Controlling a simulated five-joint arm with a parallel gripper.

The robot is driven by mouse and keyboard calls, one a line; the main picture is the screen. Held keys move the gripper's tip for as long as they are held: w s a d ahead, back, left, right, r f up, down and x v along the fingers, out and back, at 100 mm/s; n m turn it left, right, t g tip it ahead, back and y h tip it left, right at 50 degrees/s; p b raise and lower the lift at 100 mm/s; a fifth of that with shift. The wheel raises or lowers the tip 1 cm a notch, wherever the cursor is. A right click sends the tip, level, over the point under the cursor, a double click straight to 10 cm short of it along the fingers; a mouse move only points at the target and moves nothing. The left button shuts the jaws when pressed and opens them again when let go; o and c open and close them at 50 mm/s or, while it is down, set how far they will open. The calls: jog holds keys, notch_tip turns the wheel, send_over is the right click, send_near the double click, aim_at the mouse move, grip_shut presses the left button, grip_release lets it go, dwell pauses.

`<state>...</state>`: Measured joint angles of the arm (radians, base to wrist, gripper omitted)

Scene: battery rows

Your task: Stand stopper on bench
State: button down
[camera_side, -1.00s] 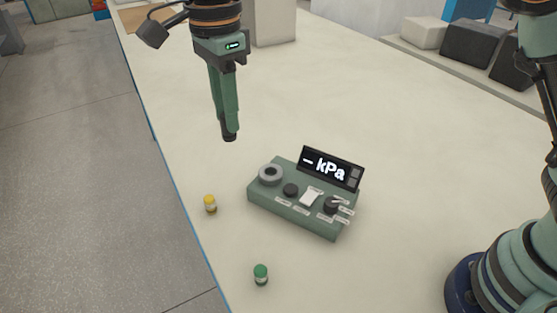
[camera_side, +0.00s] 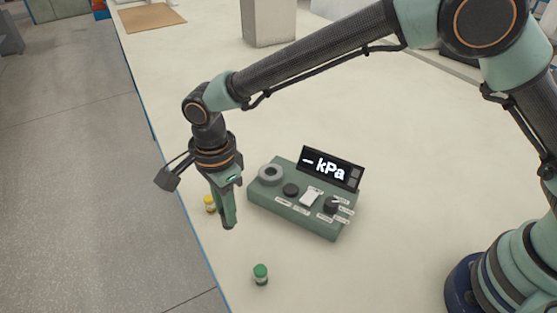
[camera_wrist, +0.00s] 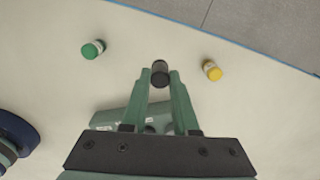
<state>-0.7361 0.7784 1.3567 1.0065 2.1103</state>
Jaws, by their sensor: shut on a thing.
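The stopper (camera_wrist: 160,70) is a small dark cylinder. In the wrist view it sits between the two green fingertips of my gripper (camera_wrist: 160,78), which is shut on it. In the side view my gripper (camera_side: 227,222) points down, in front of the left end of the green device and near the left edge of the pale bench (camera_side: 185,280). The stopper is mostly hidden by the fingers there. I cannot tell whether it touches the bench.
A green device (camera_side: 335,228) with a kPa display stands right of my gripper. A yellow-capped vial (camera_side: 209,203) stands close behind my gripper, and a green-capped vial (camera_side: 261,274) in front. Bare bench lies between the vials.

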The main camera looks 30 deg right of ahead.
jog(key=shift+f, duration=2.45)
jog(key=shift+f, duration=0.15)
jog(key=c, duration=0.7)
grip_release()
